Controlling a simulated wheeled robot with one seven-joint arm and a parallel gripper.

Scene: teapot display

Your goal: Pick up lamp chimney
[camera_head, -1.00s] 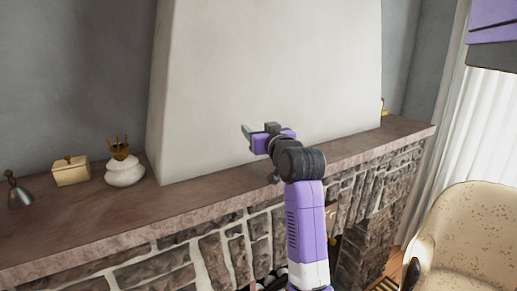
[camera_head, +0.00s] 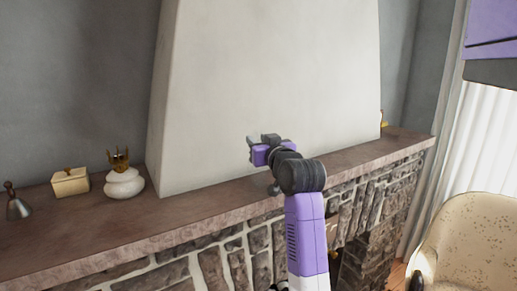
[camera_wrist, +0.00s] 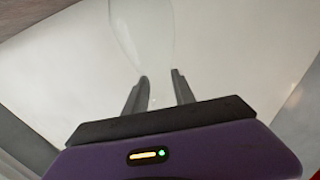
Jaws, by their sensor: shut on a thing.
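The lamp chimney (camera_wrist: 141,35) is a clear, curved glass shape at the top middle of the wrist view. Its lower end is at the fingertips of my gripper (camera_wrist: 158,80), which is shut on it. In the head view my gripper (camera_head: 251,146) is in front of the pale chimney breast, above the mantel. The glass cannot be made out there. A white, round lamp base (camera_head: 124,184) with a brass crown-like holder stands on the mantel, well to the left of my gripper.
The stone mantel (camera_head: 205,208) runs below my arm, and its middle is bare. A cream lidded box (camera_head: 70,184) and a metal bell-shaped thing (camera_head: 17,206) stand at the left. The chimney breast (camera_head: 270,70) rises close behind my gripper. A speckled chair (camera_head: 470,240) is at lower right.

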